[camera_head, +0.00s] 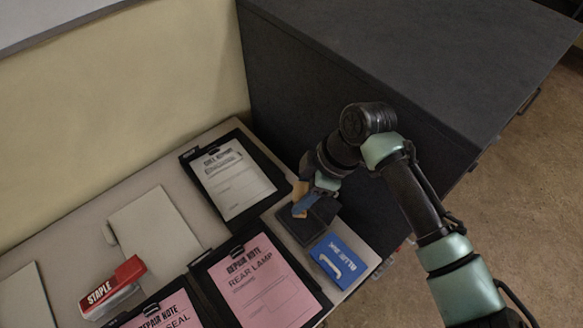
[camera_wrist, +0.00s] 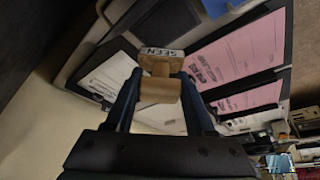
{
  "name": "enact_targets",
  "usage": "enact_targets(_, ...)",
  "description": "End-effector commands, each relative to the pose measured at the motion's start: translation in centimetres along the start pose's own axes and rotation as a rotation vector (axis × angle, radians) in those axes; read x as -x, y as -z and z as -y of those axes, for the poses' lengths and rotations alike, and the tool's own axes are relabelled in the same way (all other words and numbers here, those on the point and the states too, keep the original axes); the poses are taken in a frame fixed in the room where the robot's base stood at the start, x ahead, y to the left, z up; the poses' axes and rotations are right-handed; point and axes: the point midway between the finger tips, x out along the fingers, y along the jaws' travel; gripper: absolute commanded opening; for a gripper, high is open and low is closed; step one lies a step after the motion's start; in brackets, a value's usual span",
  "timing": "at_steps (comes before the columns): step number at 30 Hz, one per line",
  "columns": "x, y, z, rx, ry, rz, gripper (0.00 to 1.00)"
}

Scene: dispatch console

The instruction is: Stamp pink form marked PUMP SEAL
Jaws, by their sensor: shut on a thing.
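My gripper (camera_wrist: 158,88) is shut on a wooden stamp (camera_wrist: 159,66) whose block reads SEEN. In the head view my gripper (camera_head: 309,201) is over a dark ink pad (camera_head: 290,228) at the right end of the desk; I cannot tell whether the stamp touches it. A pink REPAIR NOTE ending in SEAL (camera_head: 172,314) lies on a black clipboard at the bottom edge, with its lower part out of view and the first word of its name cut off. A second pink form, REAR LAMP (camera_head: 262,285), lies on a clipboard to its right.
A white form (camera_head: 234,180) is on a clipboard left of the pad. A blue ink box (camera_head: 340,261) lies right of it, near the desk edge. A red STAPLE box (camera_head: 112,288) stands left. A dark cabinet (camera_head: 400,60) rises behind the arm.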

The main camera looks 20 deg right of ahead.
Motion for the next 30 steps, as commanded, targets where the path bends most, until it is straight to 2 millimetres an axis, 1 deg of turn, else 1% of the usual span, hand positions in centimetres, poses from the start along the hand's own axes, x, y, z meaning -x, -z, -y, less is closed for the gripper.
enact_targets(4, -0.4, -0.2, 0.0, 0.0, 0.0, 0.0, 0.19)
enact_targets(8, -1.3, -0.5, 0.0, 0.0, 0.0, 0.001, 0.19)
enact_targets(18, -4.6, -1.9, 0.0, -0.001, 0.0, 0.001, 0.19)
enact_targets(21, -5.2, -2.2, 0.0, -0.001, -0.001, 0.001, 0.19)
enact_targets(24, -5.5, -2.4, 0.0, -0.001, -0.001, 0.001, 0.19)
enact_targets(30, -5.5, -2.3, 0.0, -0.001, -0.001, 0.0, 0.19)
